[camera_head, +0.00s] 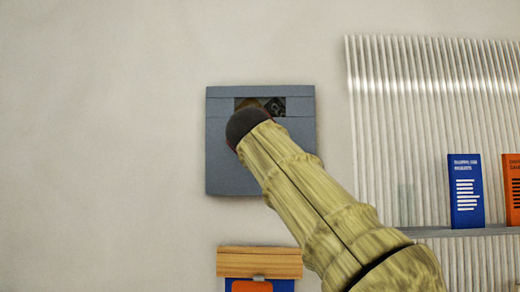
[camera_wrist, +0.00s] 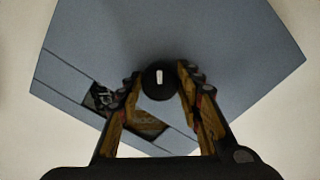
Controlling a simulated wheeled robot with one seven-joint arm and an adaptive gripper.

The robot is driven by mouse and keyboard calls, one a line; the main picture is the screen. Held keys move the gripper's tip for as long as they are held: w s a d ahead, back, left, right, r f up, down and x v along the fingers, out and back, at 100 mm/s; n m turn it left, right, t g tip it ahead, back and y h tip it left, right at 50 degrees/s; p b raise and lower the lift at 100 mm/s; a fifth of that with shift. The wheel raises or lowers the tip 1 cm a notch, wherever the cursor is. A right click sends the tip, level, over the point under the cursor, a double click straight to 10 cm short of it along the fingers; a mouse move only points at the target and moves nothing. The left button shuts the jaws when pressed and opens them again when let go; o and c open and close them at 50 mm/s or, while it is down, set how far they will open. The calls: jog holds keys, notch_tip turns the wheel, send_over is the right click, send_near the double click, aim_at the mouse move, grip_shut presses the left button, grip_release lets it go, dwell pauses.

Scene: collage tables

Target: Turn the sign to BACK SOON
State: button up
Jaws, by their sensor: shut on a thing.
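The sign is a square blue-grey panel (camera_head: 228,168) on the pale wall, and it fills much of the wrist view (camera_wrist: 230,45). A slot near its top shows a dark piece (camera_head: 276,105) and a brown piece (camera_wrist: 150,124) side by side. Both carry lettering too small and tilted to read surely. A round black knob (camera_wrist: 160,80) with a short white mark stands on the panel. My gripper (camera_wrist: 160,74) is shut on the knob, one finger on each side. In the head view my arm covers the knob and the fingertips.
A ribbed pale panel (camera_head: 430,85) is at the right, with a grey shelf (camera_head: 470,232) holding a blue leaflet (camera_head: 466,190) and an orange leaflet (camera_head: 512,190). Below the sign is a wooden strip (camera_head: 258,262) over a blue and orange item. The wall left of the sign is bare.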

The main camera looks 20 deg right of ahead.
jog(key=shift+w+a+f+m+b, duration=0.15)
jog(key=shift+m+b, duration=0.7)
jog(key=shift+m, duration=1.1)
jog(key=shift+f+m+b, duration=0.2)
jog(key=shift+m+b, duration=0.6)
jog(key=shift+m, duration=1.15)
jog(key=o, duration=1.1)
jog(key=shift+r, duration=0.2)
jog(key=shift+o, duration=0.2)
jog(key=v, duration=1.2)
